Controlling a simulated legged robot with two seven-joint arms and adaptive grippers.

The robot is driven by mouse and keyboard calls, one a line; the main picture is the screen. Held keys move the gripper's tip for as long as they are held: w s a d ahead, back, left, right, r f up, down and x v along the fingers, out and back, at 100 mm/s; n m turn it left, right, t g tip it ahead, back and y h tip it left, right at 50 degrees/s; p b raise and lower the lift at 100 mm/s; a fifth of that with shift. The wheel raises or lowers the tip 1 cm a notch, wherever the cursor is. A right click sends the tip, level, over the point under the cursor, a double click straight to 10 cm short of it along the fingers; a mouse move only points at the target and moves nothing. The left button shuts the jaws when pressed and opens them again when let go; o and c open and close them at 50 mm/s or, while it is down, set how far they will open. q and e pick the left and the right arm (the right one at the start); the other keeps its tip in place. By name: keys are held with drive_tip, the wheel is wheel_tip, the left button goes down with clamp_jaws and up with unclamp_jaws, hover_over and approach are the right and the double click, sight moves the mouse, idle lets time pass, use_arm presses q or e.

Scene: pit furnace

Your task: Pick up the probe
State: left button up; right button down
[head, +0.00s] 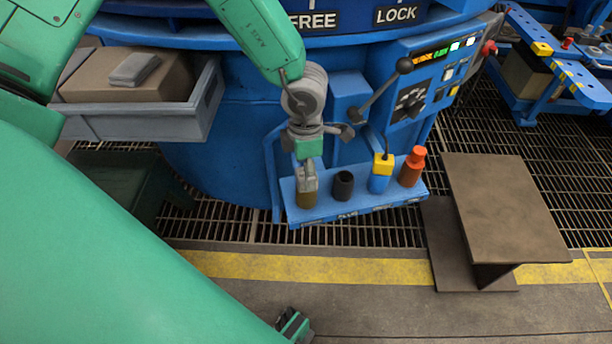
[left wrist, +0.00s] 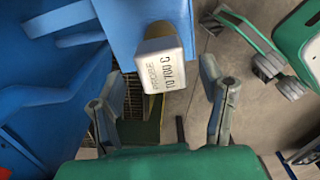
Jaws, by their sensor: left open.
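The probe, with a pale grey cap and a brownish body (head: 306,199), stands at the left end of a blue shelf (head: 352,206) on the furnace front. In the left wrist view its lettered cap (left wrist: 165,47) shows upside-down writing, partly legible, including "700 C". My left gripper (head: 306,172) is right at the top of the probe in the head view, partly covering it. In the left wrist view the two fingers (left wrist: 165,88) are spread apart, with the cap lying just past their tips. Contact cannot be told.
On the shelf stand a black cylinder (head: 343,186), a blue item with a yellow top (head: 381,174) and an orange bottle (head: 411,168). A control panel with a lever (head: 404,66) is above.

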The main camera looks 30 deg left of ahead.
use_arm(q)
drive_tip(key=shift+d+f, duration=0.1)
drive_tip(key=shift+f, duration=0.75)
drive_tip(key=shift+r, duration=0.1)
drive_tip(key=shift+d, duration=0.1)
drive_tip(key=shift+c, duration=0.4)
drive_tip(key=c, duration=1.3)
drive_tip(key=shift+o, duration=0.2)
